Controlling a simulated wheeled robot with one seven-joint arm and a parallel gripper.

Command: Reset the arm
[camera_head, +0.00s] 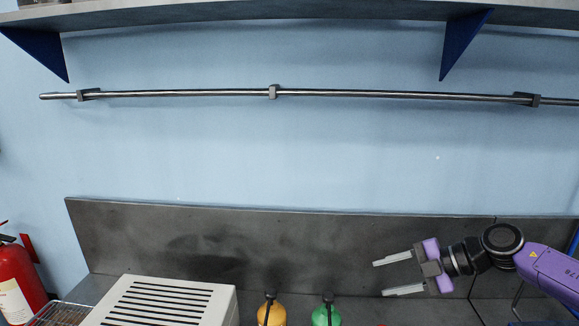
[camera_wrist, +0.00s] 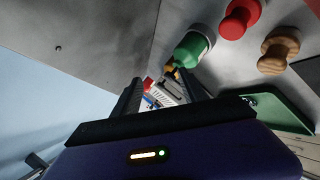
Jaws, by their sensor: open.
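My gripper (camera_head: 392,275) is at the lower right of the head view, in front of the dark metal backsplash (camera_head: 230,245). Its two fingers point left, spread apart with nothing between them. My purple arm reaches in from the right edge. In the wrist view the gripper's dark fingers (camera_wrist: 165,97) frame a gap.
An orange bottle (camera_head: 271,312) and the green bottle (camera_head: 327,314) stand at the bottom of the head view, beside a white slotted box (camera_head: 165,302). A red knobbed object (camera_wrist: 240,18), a wooden one (camera_wrist: 279,50) and a green tray (camera_wrist: 275,112) show in the wrist view. A metal rail (camera_head: 200,94) crosses the wall.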

